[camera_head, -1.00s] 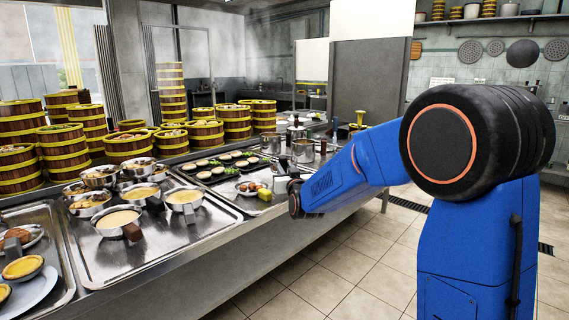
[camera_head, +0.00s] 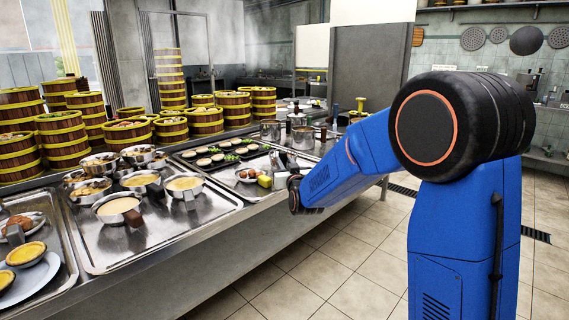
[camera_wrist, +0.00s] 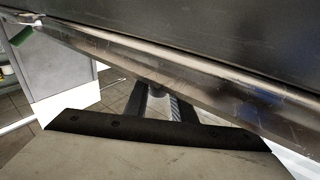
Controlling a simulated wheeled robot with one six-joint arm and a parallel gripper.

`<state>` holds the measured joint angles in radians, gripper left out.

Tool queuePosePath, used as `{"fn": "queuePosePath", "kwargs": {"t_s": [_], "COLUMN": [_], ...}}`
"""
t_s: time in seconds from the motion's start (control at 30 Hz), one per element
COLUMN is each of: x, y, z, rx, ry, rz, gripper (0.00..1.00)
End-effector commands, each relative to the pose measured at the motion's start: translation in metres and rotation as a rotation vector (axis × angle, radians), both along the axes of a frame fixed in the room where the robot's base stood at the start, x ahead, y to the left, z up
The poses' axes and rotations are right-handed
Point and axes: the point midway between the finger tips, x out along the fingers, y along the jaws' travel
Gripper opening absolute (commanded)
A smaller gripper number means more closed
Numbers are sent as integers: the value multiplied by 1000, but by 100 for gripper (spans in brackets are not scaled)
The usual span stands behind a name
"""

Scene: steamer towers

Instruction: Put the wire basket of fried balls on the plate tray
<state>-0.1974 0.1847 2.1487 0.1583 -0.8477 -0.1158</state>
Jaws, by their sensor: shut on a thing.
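Brown balls (camera_head: 21,222) sit on a light dish at the far left, with a grey handle-like piece in front; I cannot make out wire mesh there. Another plate with brownish food (camera_head: 249,173) lies near the counter's front edge, beside a small yellow block (camera_head: 264,181). I cannot tell which of these is the task's basket. My gripper (camera_head: 281,166) is at the counter edge just right of that plate, largely hidden by my wrist. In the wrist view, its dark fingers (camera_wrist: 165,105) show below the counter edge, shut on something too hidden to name.
A metal tray (camera_head: 165,240) holds several steel pans. A left tray (camera_head: 62,282) holds a plate of tarts. Stacked steamers (camera_head: 62,140) line the back. The tiled floor (camera_head: 285,270) in front is clear.

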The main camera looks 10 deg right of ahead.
Motion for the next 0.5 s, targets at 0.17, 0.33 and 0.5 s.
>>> {"fn": "queuePosePath", "kwargs": {"t_s": [0.17, 0.33, 0.5], "x": [0, 0, 0], "y": [0, 0, 0], "z": [-1, -3, -5], "rx": [0, 0, 0], "ry": [-2, -2, -2], "rz": [0, 0, 0], "gripper": [0, 0, 0]}}
